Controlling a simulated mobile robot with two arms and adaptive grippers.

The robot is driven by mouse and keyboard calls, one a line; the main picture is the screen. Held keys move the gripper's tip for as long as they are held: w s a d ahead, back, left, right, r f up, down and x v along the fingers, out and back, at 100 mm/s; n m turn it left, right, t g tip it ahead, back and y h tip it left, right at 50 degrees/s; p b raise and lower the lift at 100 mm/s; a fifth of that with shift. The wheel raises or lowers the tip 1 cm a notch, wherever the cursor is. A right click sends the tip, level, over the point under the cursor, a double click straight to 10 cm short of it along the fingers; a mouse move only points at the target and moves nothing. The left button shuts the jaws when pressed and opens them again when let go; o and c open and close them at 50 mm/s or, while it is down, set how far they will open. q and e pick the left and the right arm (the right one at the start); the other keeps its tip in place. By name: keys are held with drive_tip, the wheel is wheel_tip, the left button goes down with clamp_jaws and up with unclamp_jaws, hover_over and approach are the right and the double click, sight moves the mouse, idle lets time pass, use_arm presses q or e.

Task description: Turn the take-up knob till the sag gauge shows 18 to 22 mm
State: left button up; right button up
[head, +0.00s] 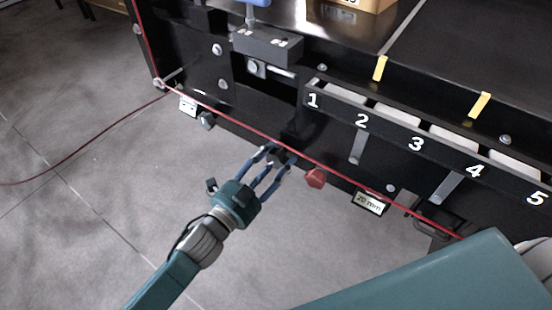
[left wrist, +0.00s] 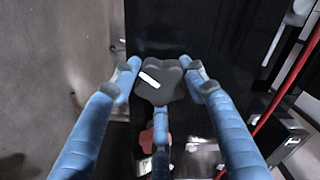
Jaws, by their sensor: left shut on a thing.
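The take-up knob (left wrist: 158,88) is a dark grey lobed knob with a white mark, seen in the left wrist view on the black conveyor side. My left gripper (head: 277,157) has its blue fingers around the knob and is shut on it. In the head view the fingers and the dark panel mostly hide the knob. The sag gauge (head: 369,203) is a small display at the lower edge of the conveyor, to the right of the gripper, and it reads 20 mm. My right gripper is out of view.
A red knob-like part (head: 316,178) sits just right of my left fingers. A red cord (head: 230,120) runs along the conveyor side. Numbered slots (head: 415,130) line its upper edge. Another small label (head: 188,104) is at the left. The floor in front looks clear.

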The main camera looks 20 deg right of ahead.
use_arm(q)
drive_tip(key=shift+w+a+f, duration=0.15)
drive_tip(key=shift+a+f, duration=0.1)
drive_tip(key=shift+f, duration=0.2)
drive_tip(key=o, duration=1.1)
drive_tip(key=shift+o, duration=0.2)
drive_tip(key=shift+w+r, duration=0.1)
drive_tip(key=shift+r, duration=0.05)
drive_tip(key=shift+s+a+r, duration=0.1)
drive_tip(key=shift+s+a, duration=0.1)
drive_tip(key=shift+s, duration=0.1)
drive_tip(key=v, duration=1.1)
drive_tip(key=shift+a, duration=0.2)
